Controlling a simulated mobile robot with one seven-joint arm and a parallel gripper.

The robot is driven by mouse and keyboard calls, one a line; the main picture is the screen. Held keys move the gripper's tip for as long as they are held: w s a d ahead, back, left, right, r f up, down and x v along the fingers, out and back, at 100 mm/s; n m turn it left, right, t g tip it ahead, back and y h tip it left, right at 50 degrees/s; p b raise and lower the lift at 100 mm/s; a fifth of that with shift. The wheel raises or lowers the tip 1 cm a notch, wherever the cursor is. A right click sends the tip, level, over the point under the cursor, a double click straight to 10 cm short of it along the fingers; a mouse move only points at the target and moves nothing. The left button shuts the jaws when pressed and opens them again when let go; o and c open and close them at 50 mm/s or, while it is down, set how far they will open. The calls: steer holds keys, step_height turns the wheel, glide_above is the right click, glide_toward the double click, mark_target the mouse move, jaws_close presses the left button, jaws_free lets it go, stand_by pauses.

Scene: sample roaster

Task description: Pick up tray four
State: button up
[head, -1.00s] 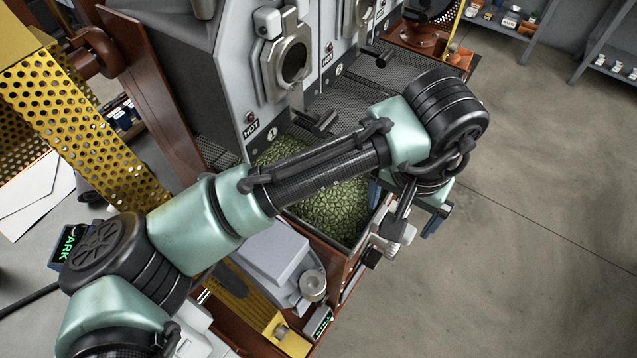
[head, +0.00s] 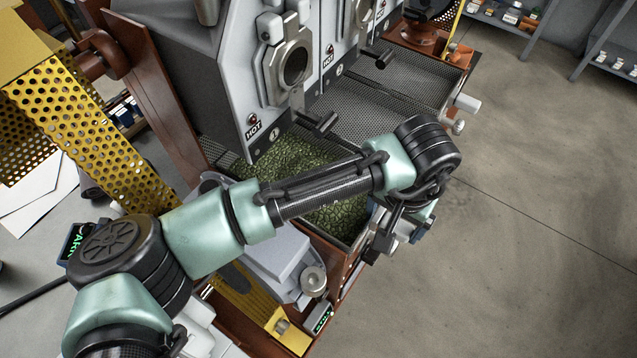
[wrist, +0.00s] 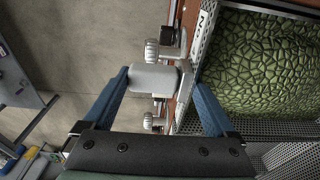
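A tray filled with green beans (head: 318,158) sits below the machine front at the station marked 1. A pale handle block (wrist: 155,78) sticks out from the front. My gripper (wrist: 160,82) is open, its blue fingers on either side of this block, with no clear grip on it. In the head view my gripper is at the tray's front corner, mostly hidden by my wrist. No tray shows a readable four.
A perforated empty tray (head: 385,108) lies at the neighbouring station, with a pale handle (head: 466,103) at its front. A grey scale-like box (head: 268,255) and a yellow perforated guard (head: 100,140) stand left. Open floor (head: 530,200) lies right.

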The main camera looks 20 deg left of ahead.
steer(key=c, duration=0.8)
steer(key=shift+d+r, duration=0.1)
steer(key=shift+c, duration=0.2)
steer(key=shift+d+r+b, duration=0.1)
steer(key=shift+r+b, duration=0.1)
steer(key=shift+b, duration=0.2)
step_height(320, 180, up, 6)
steer(key=shift+f+b, duration=0.1)
steer(key=shift+b, duration=0.55)
steer(key=s+d+b, duration=0.1)
steer(key=s+d, duration=0.1)
steer(key=d, duration=0.7)
steer(key=s+d+b, duration=0.2)
steer(key=d, duration=0.8)
steer(key=shift+d+r, duration=0.15)
steer(key=shift+r, duration=0.2)
